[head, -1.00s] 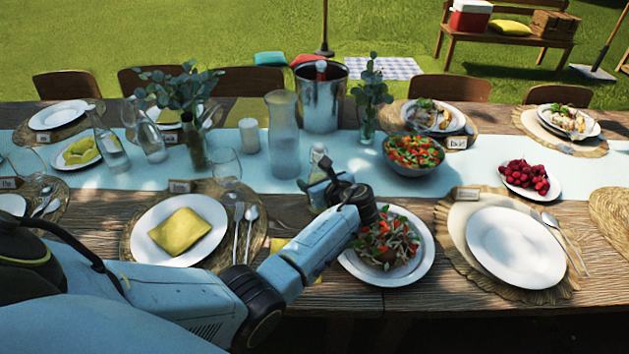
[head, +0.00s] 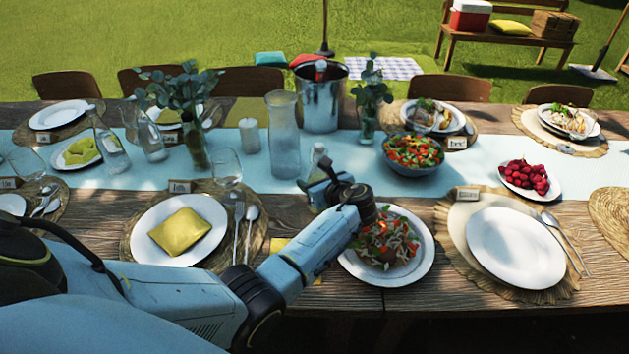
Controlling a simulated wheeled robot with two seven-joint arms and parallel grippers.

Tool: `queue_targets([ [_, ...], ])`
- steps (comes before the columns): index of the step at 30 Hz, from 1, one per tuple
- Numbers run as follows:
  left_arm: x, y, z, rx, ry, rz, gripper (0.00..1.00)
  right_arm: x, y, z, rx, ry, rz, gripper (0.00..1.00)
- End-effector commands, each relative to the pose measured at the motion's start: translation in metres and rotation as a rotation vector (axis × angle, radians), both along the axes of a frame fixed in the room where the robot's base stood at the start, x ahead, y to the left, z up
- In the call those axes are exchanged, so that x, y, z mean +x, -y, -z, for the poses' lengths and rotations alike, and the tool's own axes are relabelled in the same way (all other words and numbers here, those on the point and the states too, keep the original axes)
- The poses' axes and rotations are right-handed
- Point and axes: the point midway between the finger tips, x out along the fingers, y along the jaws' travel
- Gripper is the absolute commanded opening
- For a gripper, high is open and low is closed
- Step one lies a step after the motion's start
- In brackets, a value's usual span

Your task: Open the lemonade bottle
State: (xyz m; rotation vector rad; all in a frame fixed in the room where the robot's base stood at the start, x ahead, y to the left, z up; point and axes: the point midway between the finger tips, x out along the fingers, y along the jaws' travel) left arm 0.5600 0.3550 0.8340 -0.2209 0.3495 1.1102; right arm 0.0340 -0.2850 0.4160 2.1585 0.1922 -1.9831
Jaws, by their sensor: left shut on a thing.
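A small clear glass bottle (head: 318,153), which looks like the lemonade bottle, stands at the front edge of the pale blue runner, right of the tall glass carafe (head: 284,140). Only its pale top and neck show clearly; its lower part is hidden behind my gripper. My left gripper (head: 318,184) reaches it from the near side and is shut on it. The fingertips are partly hidden by the wrist, so the exact grip is hard to see. My right gripper is not in view.
A plate of salad (head: 428,262) lies right under my left wrist. A plate with a yellow napkin (head: 146,246) is to the left. A metal bucket (head: 335,100), a salad bowl (head: 412,168) and a vase (head: 368,125) stand behind. An empty plate (head: 515,247) is at the right.

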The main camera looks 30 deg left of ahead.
Motion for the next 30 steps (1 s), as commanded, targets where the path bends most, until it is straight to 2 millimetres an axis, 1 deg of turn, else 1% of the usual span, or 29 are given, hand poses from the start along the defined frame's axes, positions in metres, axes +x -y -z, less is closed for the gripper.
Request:
queue_targets([
  [8, -0.001, 0.000, 0.001, -0.002, -0.002, -0.001, 0.10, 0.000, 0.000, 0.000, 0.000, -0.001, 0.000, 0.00],
  [9, -0.001, 0.000, 0.001, -0.002, -0.002, -0.001, 0.52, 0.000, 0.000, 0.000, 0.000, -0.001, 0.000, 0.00],
  [12, -0.001, 0.000, 0.001, -0.001, -0.002, -0.001, 0.65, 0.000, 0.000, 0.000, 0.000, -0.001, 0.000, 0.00],
  [15, 0.000, 0.000, 0.001, -0.001, -0.002, -0.001, 0.76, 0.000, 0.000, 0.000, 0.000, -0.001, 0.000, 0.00],
  [24, -0.001, 0.002, -0.001, -0.001, 0.000, 0.000, 0.76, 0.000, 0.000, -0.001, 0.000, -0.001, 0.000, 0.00],
  [26, -0.003, 0.006, -0.003, -0.001, 0.000, 0.001, 0.76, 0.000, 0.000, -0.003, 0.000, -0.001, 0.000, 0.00],
  [30, -0.012, 0.024, -0.012, -0.002, -0.001, 0.001, 0.76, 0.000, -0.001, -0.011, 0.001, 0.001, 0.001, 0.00],
])
